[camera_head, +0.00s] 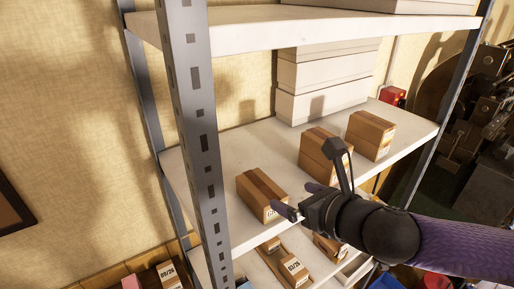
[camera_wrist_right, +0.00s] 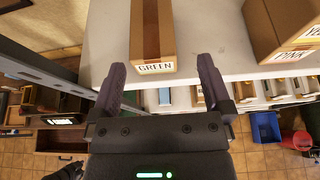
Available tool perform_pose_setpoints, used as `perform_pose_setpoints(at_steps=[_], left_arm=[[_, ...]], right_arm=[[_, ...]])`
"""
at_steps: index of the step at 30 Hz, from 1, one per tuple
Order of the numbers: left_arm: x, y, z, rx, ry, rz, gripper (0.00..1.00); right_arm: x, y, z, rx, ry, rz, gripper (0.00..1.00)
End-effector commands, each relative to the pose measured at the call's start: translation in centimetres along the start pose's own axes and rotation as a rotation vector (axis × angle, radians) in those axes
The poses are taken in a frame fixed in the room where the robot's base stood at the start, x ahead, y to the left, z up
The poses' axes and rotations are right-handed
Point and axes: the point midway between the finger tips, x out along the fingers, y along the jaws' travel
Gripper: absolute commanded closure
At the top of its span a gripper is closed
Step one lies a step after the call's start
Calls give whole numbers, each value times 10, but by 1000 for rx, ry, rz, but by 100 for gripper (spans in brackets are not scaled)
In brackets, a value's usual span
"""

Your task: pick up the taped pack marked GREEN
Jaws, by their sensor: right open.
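The taped pack marked GREEN (camera_wrist_right: 152,35) is a brown cardboard box with a darker tape strip and a white end label. It lies near the front edge of the middle shelf (camera_head: 230,159); in the head view it is the leftmost pack (camera_head: 258,190). My right gripper (camera_wrist_right: 161,66) is open, its two fingers pointing at the labelled end. In the wrist view that end shows between the fingertips, with gaps on both sides. In the head view my right gripper (camera_head: 298,200) is just right of the pack.
A pack marked PINK (camera_wrist_right: 275,25) stands to the right, and another brown pack (camera_head: 371,133) beyond it. White boxes (camera_head: 322,85) are stacked behind. A metal post (camera_head: 196,130) stands left of the GREEN pack. Smaller labelled boxes (camera_head: 293,268) sit on the shelf below.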

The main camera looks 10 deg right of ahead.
Motion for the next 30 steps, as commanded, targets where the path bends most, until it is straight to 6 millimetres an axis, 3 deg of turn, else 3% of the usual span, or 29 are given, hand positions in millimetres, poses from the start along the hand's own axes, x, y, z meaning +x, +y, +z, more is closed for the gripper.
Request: perform_pose_setpoints(at_steps=[9,15,23,30], left_arm=[[-14,-6,11,3,-25,-9,41],[-24,-7,8,3,-21,-11,41],[-23,-7,4,2,-13,-11,41],[-23,-5,3,1,-12,-8,41]], right_arm=[[52,3,2,-8,0,4,0],[90,4,2,-9,0,2,0],[97,4,0,-10,0,3,0],[97,4,0,-9,0,2,49]])
